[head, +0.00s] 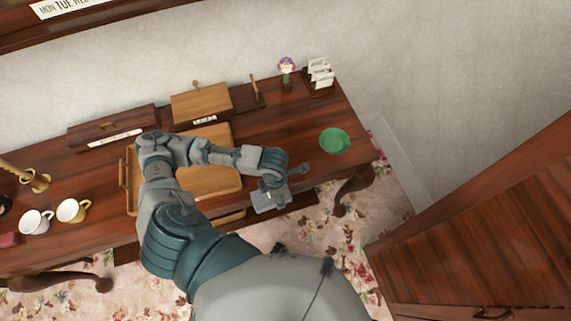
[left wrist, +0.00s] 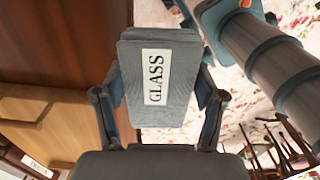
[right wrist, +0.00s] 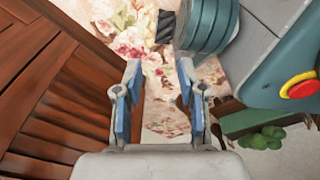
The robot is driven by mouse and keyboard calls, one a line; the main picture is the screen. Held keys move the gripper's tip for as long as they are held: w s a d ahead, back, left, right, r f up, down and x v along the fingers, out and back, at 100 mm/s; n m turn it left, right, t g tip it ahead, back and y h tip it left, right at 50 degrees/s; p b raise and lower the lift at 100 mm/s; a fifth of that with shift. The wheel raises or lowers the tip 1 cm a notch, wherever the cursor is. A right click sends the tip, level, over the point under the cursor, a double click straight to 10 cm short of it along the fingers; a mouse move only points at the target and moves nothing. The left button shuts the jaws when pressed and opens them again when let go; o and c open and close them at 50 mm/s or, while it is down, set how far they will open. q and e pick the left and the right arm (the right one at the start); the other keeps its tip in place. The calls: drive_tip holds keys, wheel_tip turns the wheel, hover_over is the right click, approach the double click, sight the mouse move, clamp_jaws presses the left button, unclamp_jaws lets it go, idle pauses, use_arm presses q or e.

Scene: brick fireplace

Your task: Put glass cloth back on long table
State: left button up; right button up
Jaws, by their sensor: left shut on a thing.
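The glass cloth is a folded grey cloth with a white GLASS label, seen in the left wrist view (left wrist: 180,105). My left gripper (left wrist: 158,98) is shut on it, with a finger at each side. In the head view the cloth (head: 268,201) hangs below my left gripper (head: 276,182), by the front edge of the long table (head: 295,135). I cannot tell whether it touches the table. My right gripper (right wrist: 158,85) is open and empty, over the flowered carpet beside a wooden slatted piece. It is not seen in the head view.
A wooden tray (head: 222,185) lies on the table, partly hidden by my left arm. A green bowl (head: 335,140) stands at the right end. A flower figure (head: 287,70) and a card rack (head: 320,75) stand behind. Two cups (head: 36,222) are at left. Bare tabletop shows around the bowl.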

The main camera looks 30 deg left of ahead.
use_arm(q)
drive_tip(key=shift+w+a+f+m, duration=0.15)
drive_tip(key=shift+w+a, duration=0.2)
drive_tip(key=shift+w, duration=0.15)
drive_tip(key=shift+w+a+f+m, duration=0.15)
drive_tip(key=shift+w+a, duration=0.2)
drive_tip(key=shift+w, duration=0.1)
hover_over(291, 164)
drive_tip(key=shift+s+d+f+b, duration=0.25)
drive_tip(key=shift+s+f+b, duration=0.1)
drive_tip(key=shift+w+a+f, duration=0.3)
drive_tip(key=shift+w+a, duration=0.15)
drive_tip(key=shift+a, duration=0.25)
drive_tip(key=f, duration=0.3)
drive_tip(key=shift+a+f, duration=0.2)
drive_tip(key=shift+a, duration=0.2)
drive_tip(key=shift+d, duration=0.2)
drive_tip(key=shift+d+r, duration=0.1)
drive_tip(key=shift+d, duration=0.5)
drive_tip(key=o, duration=1.2)
drive_tip(key=shift+a, duration=0.7)
wheel_tip(291, 164, up, 12)
drive_tip(key=shift+p, duration=0.45)
use_arm(e)
drive_tip(key=shift+s+d+f, duration=0.1)
drive_tip(key=shift+s+f, duration=0.05)
drive_tip(key=shift+s, duration=0.05)
